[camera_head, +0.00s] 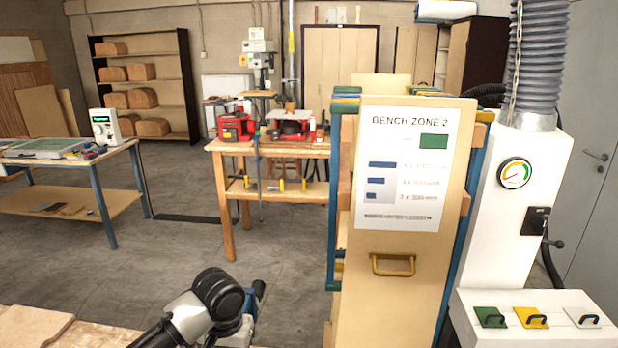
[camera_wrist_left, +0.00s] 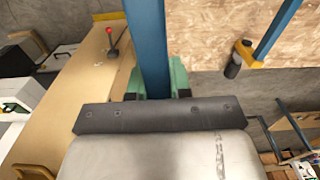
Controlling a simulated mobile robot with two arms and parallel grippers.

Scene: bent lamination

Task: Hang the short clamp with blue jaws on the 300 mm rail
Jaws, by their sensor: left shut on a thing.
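My left gripper (camera_wrist_left: 157,94) is shut on a blue bar (camera_wrist_left: 147,40) in the left wrist view. The bar runs away from the dark palm, and teal-green parts show at both sides of its near end. I cannot tell whether this bar belongs to the short clamp with blue jaws. In the head view my left wrist is low in the middle, with a blue piece (camera_head: 260,289) beside it; the fingertips are hidden. A wooden stand (camera_head: 392,285) carries blue bars (camera_head: 468,195) and green and blue jaws at its sides. I cannot single out the 300 mm rail. My right gripper is out of view.
A white cabinet (camera_head: 525,190) with a gauge and a ribbed hose stands right of the stand. Coloured handled pads (camera_head: 537,318) lie on a ledge below it. A workbench (camera_head: 270,146) with red machines stands behind. Clear floor (camera_head: 175,252) lies left of the stand.

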